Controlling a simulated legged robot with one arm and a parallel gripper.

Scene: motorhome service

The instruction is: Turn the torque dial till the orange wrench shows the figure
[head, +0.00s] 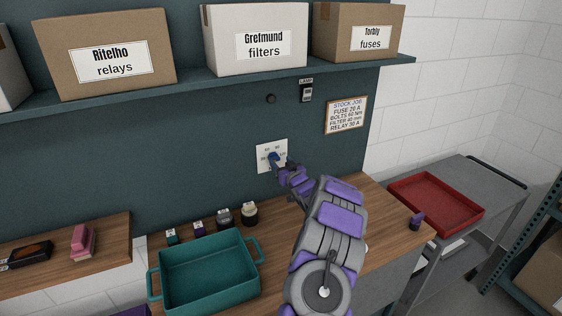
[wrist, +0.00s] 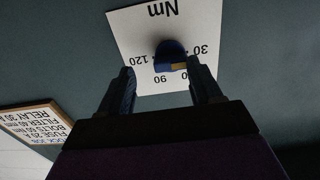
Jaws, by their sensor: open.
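The torque dial (head: 273,157) is a blue knob on a white plate (head: 264,147) on the dark green wall. In the wrist view the dial (wrist: 170,52) appears upside down, with "Nm", 30, 90 and 120 readable around it. A yellowish mark on the knob lies on the side towards 30. My gripper (head: 283,166) is close in front of the plate; in the wrist view its open fingers (wrist: 163,88) stand to either side, just short of the knob, with nothing between them. I cannot make out an orange wrench in either view.
A card (head: 346,115) on the wall reads bolts 60 Nm; it also shows in the wrist view (wrist: 32,128). A teal bin (head: 207,273) and several small jars stand on the bench below. Boxes fill the shelf above. A red tray (head: 437,203) sits on a grey cart at right.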

